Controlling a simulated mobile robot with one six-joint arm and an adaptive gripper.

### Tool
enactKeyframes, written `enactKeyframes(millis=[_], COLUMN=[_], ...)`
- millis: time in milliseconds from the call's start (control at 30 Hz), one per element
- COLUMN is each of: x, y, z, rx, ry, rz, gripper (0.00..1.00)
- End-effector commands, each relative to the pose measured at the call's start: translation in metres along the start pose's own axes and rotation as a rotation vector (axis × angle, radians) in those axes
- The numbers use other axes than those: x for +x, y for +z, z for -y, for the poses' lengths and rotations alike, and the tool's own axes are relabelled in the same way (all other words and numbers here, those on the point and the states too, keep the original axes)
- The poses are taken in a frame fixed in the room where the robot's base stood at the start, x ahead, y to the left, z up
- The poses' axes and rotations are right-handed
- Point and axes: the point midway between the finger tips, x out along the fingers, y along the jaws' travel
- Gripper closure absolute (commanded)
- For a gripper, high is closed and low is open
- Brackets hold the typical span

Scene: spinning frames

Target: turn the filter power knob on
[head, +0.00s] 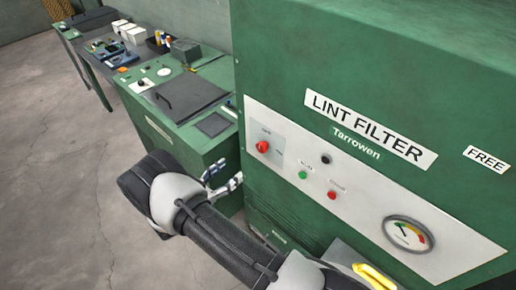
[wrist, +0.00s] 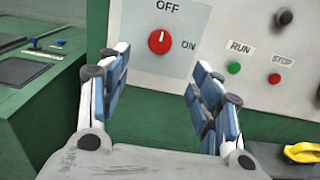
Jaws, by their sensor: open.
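The red power knob (head: 262,147) sits on the white panel of the green lint filter cabinet (head: 300,60). In the wrist view the knob (wrist: 159,41) has a pale mark pointing up to the "OFF" label (wrist: 167,7); the "ON" label (wrist: 188,45) is to its right. My gripper (head: 224,180) is open and empty, below and left of the knob in the head view. In the wrist view the two blue-padded fingers of my gripper (wrist: 158,78) stand apart, with the knob showing beyond and between them. No contact with the knob shows.
A green RUN button (wrist: 234,68) and a red STOP button (wrist: 274,78) are right of the knob. A dark round fitting (head: 326,159) and a gauge (head: 408,234) are farther right. A yellow item (head: 375,276) lies low in front. Green workbenches (head: 185,100) stand at left.

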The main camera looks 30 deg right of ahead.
Motion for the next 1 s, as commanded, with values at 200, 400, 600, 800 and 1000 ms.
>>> enactKeyframes(millis=[200,400,600,800,1000], x=[0.049,0.093,0.129,0.148,0.151], y=[0.001,0.001,0.0,0.0,0.0], z=[0.002,0.003,0.002,0.002,0.001], rx=[0.001,0.001,0.0,0.001,0.001], ry=[-0.008,-0.008,-0.006,-0.004,-0.003], rz=[-0.001,-0.001,-0.002,-0.001,-0.001], gripper=[0.41,0.41,0.41,0.41,0.41])
